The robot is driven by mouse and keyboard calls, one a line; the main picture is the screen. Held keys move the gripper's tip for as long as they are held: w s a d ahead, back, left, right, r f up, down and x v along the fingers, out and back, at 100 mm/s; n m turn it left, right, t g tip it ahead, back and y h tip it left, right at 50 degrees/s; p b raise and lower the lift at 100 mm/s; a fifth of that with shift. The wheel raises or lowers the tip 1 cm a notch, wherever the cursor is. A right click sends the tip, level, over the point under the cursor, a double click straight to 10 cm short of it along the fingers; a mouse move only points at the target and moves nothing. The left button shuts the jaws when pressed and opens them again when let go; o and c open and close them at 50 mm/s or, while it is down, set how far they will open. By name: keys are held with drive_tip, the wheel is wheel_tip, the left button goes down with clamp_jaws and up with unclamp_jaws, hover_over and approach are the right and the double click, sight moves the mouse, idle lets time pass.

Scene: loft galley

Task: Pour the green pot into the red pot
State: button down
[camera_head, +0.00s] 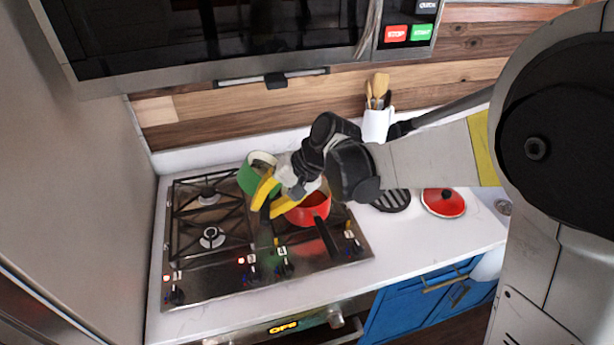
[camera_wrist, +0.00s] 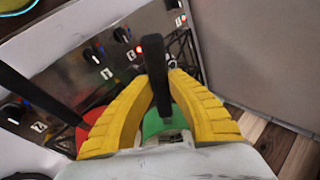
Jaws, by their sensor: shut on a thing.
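The green pot (camera_head: 249,181) is at the back of the stove, behind and left of the red pot (camera_head: 312,207). My gripper (camera_head: 264,200) has its yellow fingers closed around the green pot's black handle, which also shows in the wrist view (camera_wrist: 156,65). The green body (camera_wrist: 165,120) is partly hidden between the fingers. Whether it rests on the grate or is slightly raised, I cannot tell. The red pot stands on the right side of the stove, its black handle pointing to the front. In the wrist view the red pot (camera_wrist: 88,130) is mostly hidden by a finger.
The stove (camera_head: 205,270) has bare burners on the left. A microwave (camera_head: 225,50) hangs above. A white utensil holder (camera_head: 376,125) stands at the back right. A red lid (camera_head: 443,202) lies on the counter at right. A tall grey panel (camera_head: 80,200) stands at left.

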drive_tip(key=a+f+h+b, duration=0.3)
drive_tip(key=a+f+h, duration=0.3)
drive_tip(key=h, duration=0.1)
drive_tip(key=shift+a+f+b, duration=0.15)
drive_tip(key=shift+a+b, duration=0.2)
